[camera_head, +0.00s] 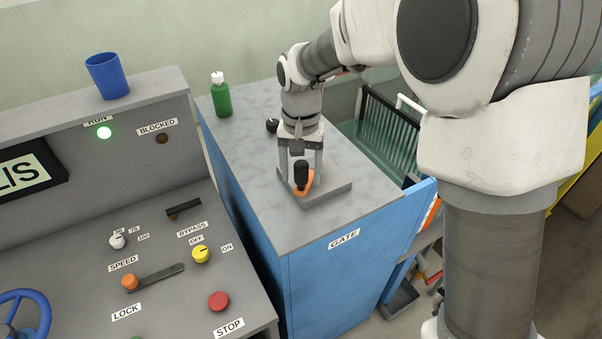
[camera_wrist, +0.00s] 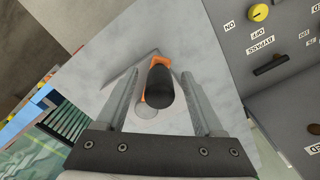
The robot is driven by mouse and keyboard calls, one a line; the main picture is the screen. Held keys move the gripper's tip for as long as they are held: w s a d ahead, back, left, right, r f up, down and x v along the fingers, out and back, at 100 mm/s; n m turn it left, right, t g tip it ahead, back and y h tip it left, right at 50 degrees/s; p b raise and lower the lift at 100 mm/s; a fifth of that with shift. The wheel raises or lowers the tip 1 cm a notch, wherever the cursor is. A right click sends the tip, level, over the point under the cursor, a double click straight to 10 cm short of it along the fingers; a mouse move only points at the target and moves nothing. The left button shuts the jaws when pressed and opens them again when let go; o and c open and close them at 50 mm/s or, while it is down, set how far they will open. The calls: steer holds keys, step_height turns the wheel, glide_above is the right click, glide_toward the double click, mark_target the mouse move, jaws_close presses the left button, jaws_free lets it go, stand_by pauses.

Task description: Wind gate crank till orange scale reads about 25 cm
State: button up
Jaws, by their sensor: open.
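The gate crank has an upright black knob (camera_head: 301,173) on an orange arm (camera_head: 306,187), over a grey square plate (camera_head: 338,186) on top of the blue GATE cabinet (camera_head: 335,275). My gripper (camera_head: 302,178) points down over the crank, open, with a finger on each side of the knob. In the wrist view the black knob (camera_wrist: 160,90) stands between the two fingers, with visible gaps on both sides. An orange and white strip (camera_head: 432,213) shows beside the cabinet at right, partly hidden; I cannot tell whether it is the scale, and no reading is legible.
A green bottle (camera_head: 221,95) and a small black knob (camera_head: 272,125) are on the cabinet top. The control console (camera_head: 70,290) stands at left with a blue cup (camera_head: 106,76) on its ledge.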

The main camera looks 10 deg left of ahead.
steer(key=shift+f, duration=0.4)
steer(key=shift+c, duration=0.2)
jaws_close()
stand_by(1.0)
